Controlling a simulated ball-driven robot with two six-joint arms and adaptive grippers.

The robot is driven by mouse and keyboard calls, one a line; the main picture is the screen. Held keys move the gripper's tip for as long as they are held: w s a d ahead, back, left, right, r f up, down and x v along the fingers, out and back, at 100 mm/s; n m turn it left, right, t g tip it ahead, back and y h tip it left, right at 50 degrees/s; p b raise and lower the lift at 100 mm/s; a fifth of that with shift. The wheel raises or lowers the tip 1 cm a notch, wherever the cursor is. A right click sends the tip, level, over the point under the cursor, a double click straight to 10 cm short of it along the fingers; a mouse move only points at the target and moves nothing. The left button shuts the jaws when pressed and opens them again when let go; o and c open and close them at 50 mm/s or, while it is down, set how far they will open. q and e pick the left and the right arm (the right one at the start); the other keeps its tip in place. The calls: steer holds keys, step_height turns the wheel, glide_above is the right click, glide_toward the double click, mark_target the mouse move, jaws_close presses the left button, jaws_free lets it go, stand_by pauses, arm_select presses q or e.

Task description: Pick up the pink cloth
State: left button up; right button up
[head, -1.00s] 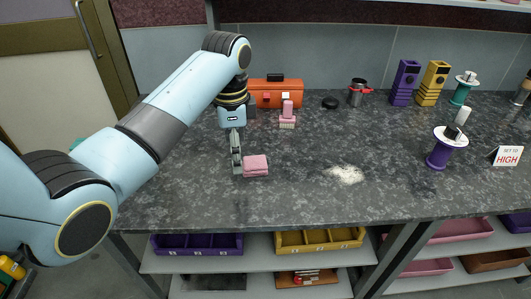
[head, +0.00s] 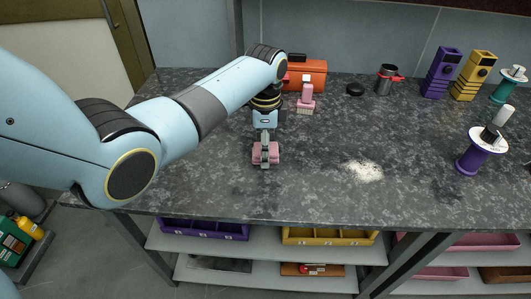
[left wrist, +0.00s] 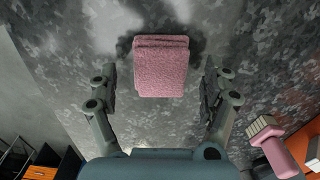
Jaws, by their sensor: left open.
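The pink cloth (head: 258,159) lies folded on the dark speckled worktop. In the head view my left gripper (head: 265,157) is over it and hides part of it. In the left wrist view the whole cloth (left wrist: 161,67) shows as a folded pad. My left gripper (left wrist: 162,88) is open there, with one finger on each side of the cloth and gaps between. The fingers do not touch the cloth in that view. My right gripper is not in view.
A pink brush-like item (head: 306,98) and an orange toolbox (head: 310,75) stand behind the gripper. A pile of pale powder (head: 363,170) lies to the right. A purple spool (head: 475,157) stands farther right. The worktop's front middle is clear.

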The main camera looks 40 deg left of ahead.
arm_select(q)
steer(key=shift+f, duration=0.7)
steer(key=c, duration=1.1)
steer(key=shift+o, duration=0.2)
steer(key=shift+r, duration=0.1)
steer(key=shift+r, duration=0.6)
step_height(320, 180, up, 3)
steer(key=shift+w+r+p, duration=0.1)
steer(key=shift+p, duration=0.2)
steer(key=w+d+r, duration=0.2)
steer(key=d+r, duration=0.4)
steer(key=d, duration=0.5)
steer(key=shift+w+d+r+b, duration=0.15)
steer(key=shift+w+r+b, duration=0.1)
steer(key=shift+w+b, duration=0.15)
